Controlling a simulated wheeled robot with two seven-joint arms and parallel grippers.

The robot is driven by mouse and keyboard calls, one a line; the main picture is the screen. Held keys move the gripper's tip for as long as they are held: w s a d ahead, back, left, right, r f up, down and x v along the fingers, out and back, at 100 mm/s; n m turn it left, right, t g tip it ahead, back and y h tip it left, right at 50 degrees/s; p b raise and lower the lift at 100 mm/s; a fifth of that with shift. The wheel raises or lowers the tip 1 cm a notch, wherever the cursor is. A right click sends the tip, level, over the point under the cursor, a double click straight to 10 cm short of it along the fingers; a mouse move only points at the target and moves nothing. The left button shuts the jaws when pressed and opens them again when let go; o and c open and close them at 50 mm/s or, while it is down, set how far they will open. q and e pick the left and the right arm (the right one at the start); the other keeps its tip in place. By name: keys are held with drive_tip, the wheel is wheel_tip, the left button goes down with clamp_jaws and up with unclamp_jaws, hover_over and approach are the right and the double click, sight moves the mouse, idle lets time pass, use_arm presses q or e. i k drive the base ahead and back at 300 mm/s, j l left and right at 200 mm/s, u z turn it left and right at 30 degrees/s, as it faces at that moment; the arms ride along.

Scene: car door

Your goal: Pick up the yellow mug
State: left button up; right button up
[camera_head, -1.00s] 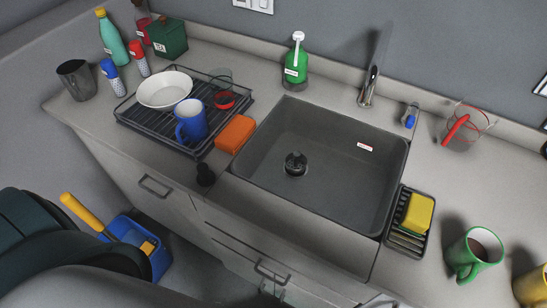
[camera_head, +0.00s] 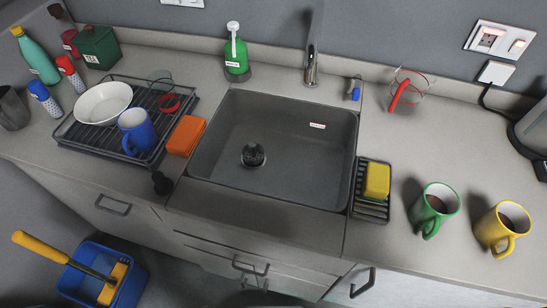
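The yellow mug (camera_head: 498,230) stands upright on the counter at the lower right, with something brown inside and its handle facing the front. A green mug (camera_head: 432,210) stands just to its left, also with dark brown contents. Neither of my grippers shows in the head view, so nothing is seen near the yellow mug.
The sink (camera_head: 275,148) is left of the mugs, with a yellow sponge (camera_head: 377,180) on a black rack (camera_head: 371,208) at its right edge. A red-rimmed glass (camera_head: 405,93) stands behind. A dark appliance (camera_head: 535,138) is at the right edge. Counter around the yellow mug is mostly clear.

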sight(508, 221)
drive_tip(key=z, duration=1.9)
